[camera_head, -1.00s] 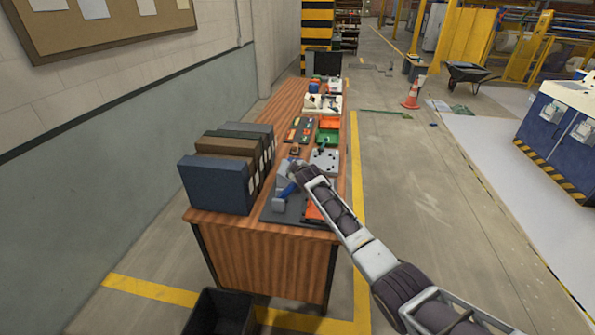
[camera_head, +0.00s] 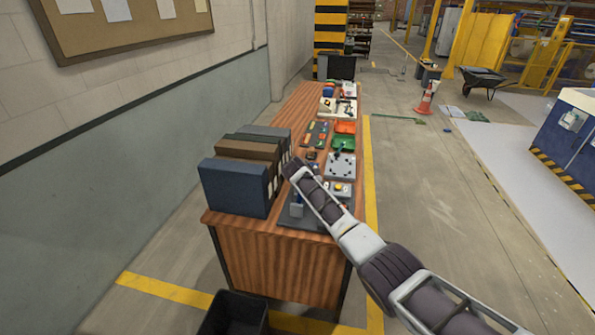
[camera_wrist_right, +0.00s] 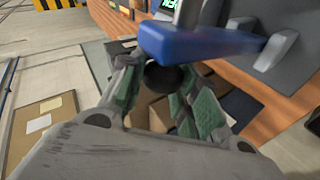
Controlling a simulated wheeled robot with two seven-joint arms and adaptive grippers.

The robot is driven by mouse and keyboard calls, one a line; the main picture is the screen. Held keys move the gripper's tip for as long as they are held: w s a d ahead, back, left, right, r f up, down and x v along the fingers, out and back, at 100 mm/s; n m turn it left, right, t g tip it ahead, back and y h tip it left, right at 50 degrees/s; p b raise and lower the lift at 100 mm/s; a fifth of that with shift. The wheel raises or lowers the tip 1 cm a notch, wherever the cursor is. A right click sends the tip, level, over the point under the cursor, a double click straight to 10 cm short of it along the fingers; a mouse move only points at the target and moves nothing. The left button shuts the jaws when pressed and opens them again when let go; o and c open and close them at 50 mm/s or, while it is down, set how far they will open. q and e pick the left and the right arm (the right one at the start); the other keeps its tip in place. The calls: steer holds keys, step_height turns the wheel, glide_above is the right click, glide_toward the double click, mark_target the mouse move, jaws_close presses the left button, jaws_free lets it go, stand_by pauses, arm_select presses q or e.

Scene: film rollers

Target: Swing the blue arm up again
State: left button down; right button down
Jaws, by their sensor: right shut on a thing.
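The blue arm (camera_wrist_right: 200,44) shows large in the right wrist view, joined to a grey bracket (camera_wrist_right: 276,50) at the right. A dark round knob (camera_wrist_right: 163,78) sits just below its left end. The green-padded fingers of my right gripper (camera_wrist_right: 160,92) are closed around this knob. In the head view, my right forearm reaches over the near end of the bench and hides the gripper and most of the blue arm. The grey bracket (camera_head: 297,207) stands on a dark base plate there. My left gripper is in neither current view.
Binders (camera_head: 235,187) stand upright on the bench just left of the forearm. A grey plate with holes (camera_head: 341,166), a green bin (camera_head: 343,143) and an orange bin (camera_head: 345,127) lie farther back. A black bin (camera_head: 233,314) stands on the floor in front.

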steer(key=shift+a, duration=0.25)
steer(key=c, duration=1.1)
jaws_free()
steer(key=shift+a+f, duration=0.1)
steer(key=shift+f, duration=0.05)
steer(key=shift+d, duration=0.25)
steer(key=shift+s, duration=0.2)
steer(key=shift+v, duration=5.8)
steer(key=shift+a, duration=0.2)
